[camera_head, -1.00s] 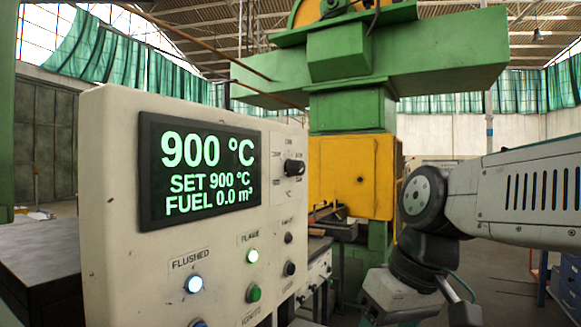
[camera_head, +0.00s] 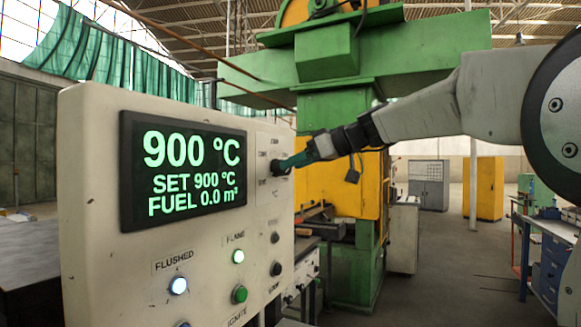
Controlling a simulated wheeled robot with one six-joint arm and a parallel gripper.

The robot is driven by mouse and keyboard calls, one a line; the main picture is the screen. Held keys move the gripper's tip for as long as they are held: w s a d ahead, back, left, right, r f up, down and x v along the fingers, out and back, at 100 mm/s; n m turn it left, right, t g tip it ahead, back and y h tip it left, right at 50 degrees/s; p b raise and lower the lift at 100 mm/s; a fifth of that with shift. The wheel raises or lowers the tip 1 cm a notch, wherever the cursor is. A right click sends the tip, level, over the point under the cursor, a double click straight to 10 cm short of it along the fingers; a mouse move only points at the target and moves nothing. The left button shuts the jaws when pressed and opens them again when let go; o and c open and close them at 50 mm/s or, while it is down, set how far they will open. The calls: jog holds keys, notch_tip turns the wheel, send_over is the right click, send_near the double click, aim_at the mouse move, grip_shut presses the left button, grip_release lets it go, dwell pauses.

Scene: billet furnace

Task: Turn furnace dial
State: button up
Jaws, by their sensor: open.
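The furnace dial (camera_head: 275,168) is a small dark knob on the upper right of the cream control panel (camera_head: 90,200). My gripper (camera_head: 287,164) reaches in from the right with its green fingers at the dial. The fingers are open and partly cover the dial; whether they touch it I cannot tell. The dial's pointer direction is hidden. The panel's screen (camera_head: 185,170) reads 900 °C, SET 900 °C, FUEL 0.0 m³ in green.
A green and yellow press (camera_head: 335,120) stands behind. Open floor lies to the right, with a blue workbench (camera_head: 545,260).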

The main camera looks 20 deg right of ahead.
jog(key=shift+x, duration=1.15)
jog(key=shift+c, duration=0.3)
jog(key=c, duration=0.9)
